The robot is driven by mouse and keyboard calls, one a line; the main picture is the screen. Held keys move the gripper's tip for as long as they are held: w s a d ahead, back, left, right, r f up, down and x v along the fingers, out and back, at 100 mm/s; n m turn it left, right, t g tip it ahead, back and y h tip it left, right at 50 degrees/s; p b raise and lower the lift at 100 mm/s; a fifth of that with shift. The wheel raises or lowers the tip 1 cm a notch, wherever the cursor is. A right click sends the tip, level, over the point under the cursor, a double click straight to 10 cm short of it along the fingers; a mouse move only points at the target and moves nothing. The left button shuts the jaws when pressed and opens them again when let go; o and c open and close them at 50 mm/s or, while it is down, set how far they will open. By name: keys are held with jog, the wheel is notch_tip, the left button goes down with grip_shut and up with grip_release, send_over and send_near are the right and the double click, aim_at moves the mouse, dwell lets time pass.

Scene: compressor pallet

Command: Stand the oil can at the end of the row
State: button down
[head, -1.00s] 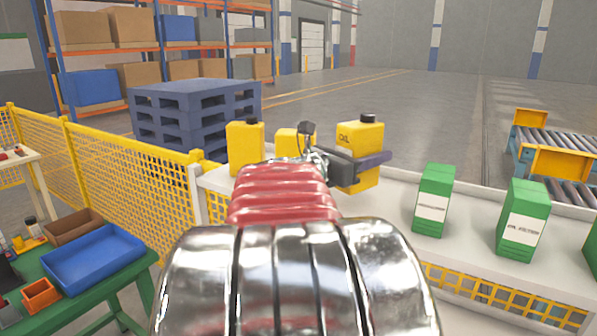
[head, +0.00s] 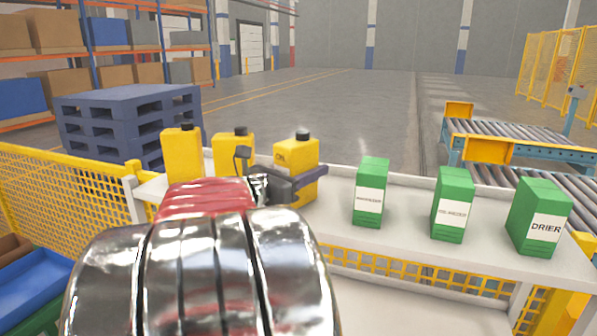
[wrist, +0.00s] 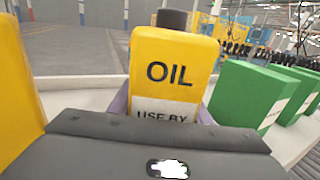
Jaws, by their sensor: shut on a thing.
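My gripper (head: 303,183) is shut on a yellow oil can (head: 298,153) with a black cap. The can is upright, its label reading OIL, and it also shows in the wrist view (wrist: 172,65). Its base is close to the white bench top (head: 335,215); I cannot tell whether it touches. Two more yellow cans stand to its left: a far-left can (head: 181,155) and a middle can (head: 234,146). My arm hides their lower parts. A yellow can also fills the left edge of the wrist view (wrist: 14,95).
Three green boxes, a left one (head: 370,185), a middle one (head: 453,203) and a right one (head: 538,215), stand right of the held can with a gap between. A yellow mesh fence (head: 65,195) is at left, a roller conveyor (head: 530,140) at right, a blue pallet stack (head: 110,120) behind.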

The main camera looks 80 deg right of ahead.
jog(key=c, duration=1)
grip_release()
jog(key=v, duration=1.2)
jog(key=shift+f, duration=0.1)
